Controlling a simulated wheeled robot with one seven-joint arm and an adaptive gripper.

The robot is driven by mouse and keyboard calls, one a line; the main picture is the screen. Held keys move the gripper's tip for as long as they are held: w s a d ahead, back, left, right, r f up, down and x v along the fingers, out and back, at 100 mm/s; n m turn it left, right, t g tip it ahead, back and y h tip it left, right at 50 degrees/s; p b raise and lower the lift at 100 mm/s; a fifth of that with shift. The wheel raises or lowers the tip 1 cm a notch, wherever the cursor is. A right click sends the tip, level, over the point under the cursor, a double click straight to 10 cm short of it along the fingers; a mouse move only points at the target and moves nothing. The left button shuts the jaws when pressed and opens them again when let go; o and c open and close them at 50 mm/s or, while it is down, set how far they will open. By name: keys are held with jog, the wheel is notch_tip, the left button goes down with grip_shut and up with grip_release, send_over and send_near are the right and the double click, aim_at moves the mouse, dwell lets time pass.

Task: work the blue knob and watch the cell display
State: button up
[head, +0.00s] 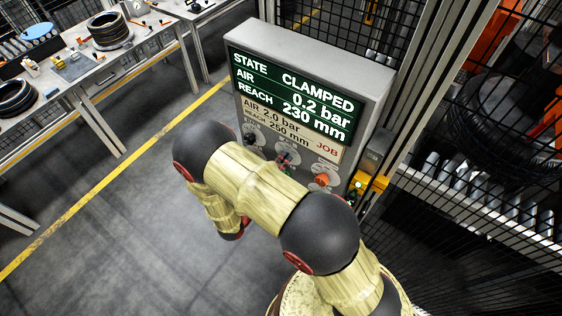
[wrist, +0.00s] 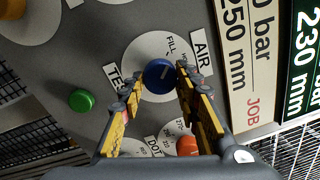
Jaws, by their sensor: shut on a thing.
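The blue knob (wrist: 158,76) sits on a white round dial in the wrist view. FILL, AIR and a partly hidden label starting TE show around it. My gripper (wrist: 158,80) has its yellow-and-black fingers on both sides of the knob, shut on it. The knob's pale mark shows, but I cannot tell which label it points to. In the head view my arm hides most of the gripper and the knob. The cell display (head: 292,95) reads STATE CLAMPED, AIR 0.2 bar, REACH 230 mm. The job card (head: 290,128) below it reads AIR 2.0 bar, REACH 250 mm.
An orange knob (wrist: 187,146) and a green button (wrist: 81,100) are close to my fingers. Mesh fencing (head: 440,215) stands right of the panel. Benches with tyres (head: 110,30) stand left, beyond open floor.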

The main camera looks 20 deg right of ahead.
dwell(0.3)
jog(key=o, duration=1.1)
jog(key=shift+c, duration=0.2)
jog(key=shift+o, duration=0.5)
jog(key=shift+a, duration=0.15)
jog(key=v, duration=1.1)
jog(key=shift+s+a, duration=0.3)
